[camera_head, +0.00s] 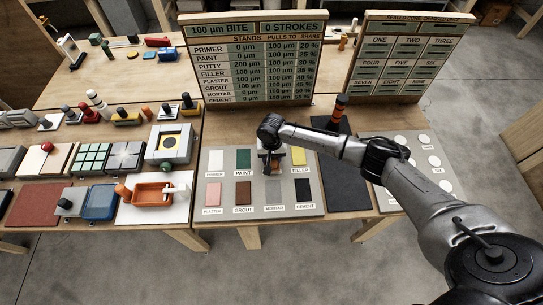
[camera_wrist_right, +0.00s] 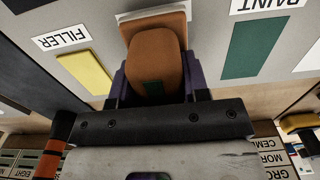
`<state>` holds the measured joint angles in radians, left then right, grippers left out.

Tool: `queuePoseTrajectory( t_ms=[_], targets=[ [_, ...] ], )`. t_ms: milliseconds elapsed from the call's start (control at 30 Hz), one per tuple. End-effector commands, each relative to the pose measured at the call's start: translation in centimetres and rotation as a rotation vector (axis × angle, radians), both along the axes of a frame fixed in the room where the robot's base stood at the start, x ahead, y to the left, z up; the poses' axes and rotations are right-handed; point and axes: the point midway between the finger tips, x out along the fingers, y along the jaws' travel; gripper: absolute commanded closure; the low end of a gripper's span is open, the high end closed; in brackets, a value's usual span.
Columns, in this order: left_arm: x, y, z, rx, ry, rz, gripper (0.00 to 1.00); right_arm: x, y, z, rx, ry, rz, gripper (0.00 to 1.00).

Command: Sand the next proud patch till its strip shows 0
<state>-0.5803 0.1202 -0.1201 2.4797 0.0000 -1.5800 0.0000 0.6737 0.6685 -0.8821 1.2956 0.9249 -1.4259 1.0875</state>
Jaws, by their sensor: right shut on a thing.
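My right gripper (camera_head: 271,158) is shut on an orange-brown block (camera_wrist_right: 155,60), which also has a paler slab at its far end. It is over the grey patch board (camera_head: 215,192), in the upper row between the green paint patch (camera_head: 243,159) and the yellow filler patch (camera_head: 299,157). The patch under it is hidden; I cannot tell whether the block touches it. The readout panel (camera_head: 252,65) shows 100 µm bite and 0 strokes. Its primer and paint rows read 0 µm; the putty row seems to read 200 µm. My left gripper is not in view.
Right of the board lie a dark mat (camera_head: 345,182) with an upright black-orange cylinder (camera_head: 338,110) and a grey plate with white discs (camera_head: 437,160). A second panel (camera_head: 402,62) stands behind. Many blocks and an orange tray (camera_head: 153,192) crowd the left.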

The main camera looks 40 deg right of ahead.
Motion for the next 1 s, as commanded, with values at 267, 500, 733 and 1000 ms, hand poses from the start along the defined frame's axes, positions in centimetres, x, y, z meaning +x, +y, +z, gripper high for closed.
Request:
queuePoseTrajectory(
  t_ms=[267, 500, 733, 1000],
  targets=[
    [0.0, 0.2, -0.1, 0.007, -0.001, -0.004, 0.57, 0.0, 0.0, -0.4, 0.0, -0.001, 0.0, 1.0],
    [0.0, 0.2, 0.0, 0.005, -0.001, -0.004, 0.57, 0.0, 0.0, -0.5, 0.001, -0.001, 0.0, 1.0],
    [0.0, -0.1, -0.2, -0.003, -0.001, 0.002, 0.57, 0.2, -0.1, -0.6, 0.0, -0.001, -0.001, 1.0],
    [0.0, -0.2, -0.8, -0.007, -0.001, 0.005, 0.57, 1.2, -1.0, -0.7, -0.001, -0.002, -0.002, 1.0]
  ],
)
